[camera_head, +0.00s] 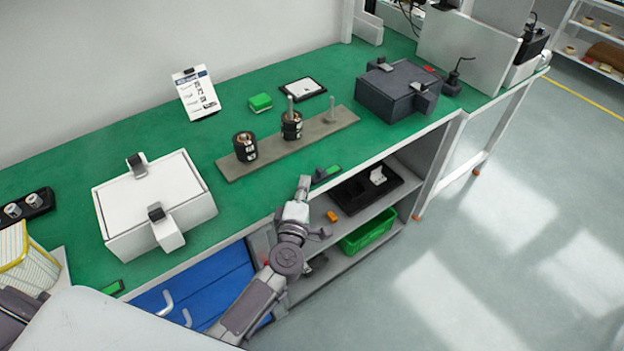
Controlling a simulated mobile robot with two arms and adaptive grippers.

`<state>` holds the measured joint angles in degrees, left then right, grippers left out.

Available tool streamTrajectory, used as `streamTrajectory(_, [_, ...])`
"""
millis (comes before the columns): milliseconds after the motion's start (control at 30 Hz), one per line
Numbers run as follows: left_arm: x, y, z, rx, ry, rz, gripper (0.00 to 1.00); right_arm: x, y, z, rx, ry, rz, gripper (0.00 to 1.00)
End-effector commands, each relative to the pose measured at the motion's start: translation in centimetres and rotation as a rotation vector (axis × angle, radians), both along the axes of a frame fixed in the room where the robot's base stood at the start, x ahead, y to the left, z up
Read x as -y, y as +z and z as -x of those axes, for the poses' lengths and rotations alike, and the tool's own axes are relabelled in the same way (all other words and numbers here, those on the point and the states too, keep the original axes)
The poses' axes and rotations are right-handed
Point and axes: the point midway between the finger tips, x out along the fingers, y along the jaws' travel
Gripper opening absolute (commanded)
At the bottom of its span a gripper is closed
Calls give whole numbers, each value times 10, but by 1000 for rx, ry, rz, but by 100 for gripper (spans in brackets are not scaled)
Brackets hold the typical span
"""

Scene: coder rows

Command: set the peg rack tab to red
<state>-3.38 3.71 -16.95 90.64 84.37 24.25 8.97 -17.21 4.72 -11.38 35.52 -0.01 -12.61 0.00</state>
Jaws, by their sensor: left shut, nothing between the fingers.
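The peg rack (272,153) is a grey-brown board on the green bench, with upright pegs. Two dark ringed parts (245,147) sit on its left and middle pegs, and the right peg (332,108) is bare. In front of the rack, at the bench's front edge, is a small dark strip with a green tab (333,170). My left gripper (304,182) is shut and empty, just left of this strip. I cannot tell whether it touches the strip. My right gripper is not in view.
A white box (150,205) stands left, with another green tab (112,289) in front. A dark grey box (393,90) stands right, with a red tab (430,69) behind it. A shelf below holds a black tray (352,205) and a green bin (368,237).

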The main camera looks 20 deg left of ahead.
Motion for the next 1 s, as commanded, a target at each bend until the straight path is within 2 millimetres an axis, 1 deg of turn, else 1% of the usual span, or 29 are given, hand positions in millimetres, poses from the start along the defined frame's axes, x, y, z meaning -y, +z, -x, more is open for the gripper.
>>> streamTrajectory(33, [5, 1, -6, 1, 0, 0, 0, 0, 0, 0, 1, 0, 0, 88])
streamTrajectory(100, [9, 0, -12, 0, 0, 0, 0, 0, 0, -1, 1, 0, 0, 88])
streamTrajectory(200, [13, 0, -16, 0, 0, 0, 0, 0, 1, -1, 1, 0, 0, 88])
streamTrajectory(600, [15, 0, -19, 0, 1, 0, 0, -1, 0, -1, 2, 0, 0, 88])
streamTrajectory(667, [18, 0, -24, 1, 1, 2, 0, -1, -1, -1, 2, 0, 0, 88])
streamTrajectory(833, [36, -1, -47, 1, 2, 3, 0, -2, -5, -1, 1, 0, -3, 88])
streamTrajectory(900, [41, 0, -52, 1, 1, 2, 0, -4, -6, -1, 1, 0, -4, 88])
streamTrajectory(1000, [44, 0, -55, 0, -1, 0, 0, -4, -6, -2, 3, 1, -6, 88])
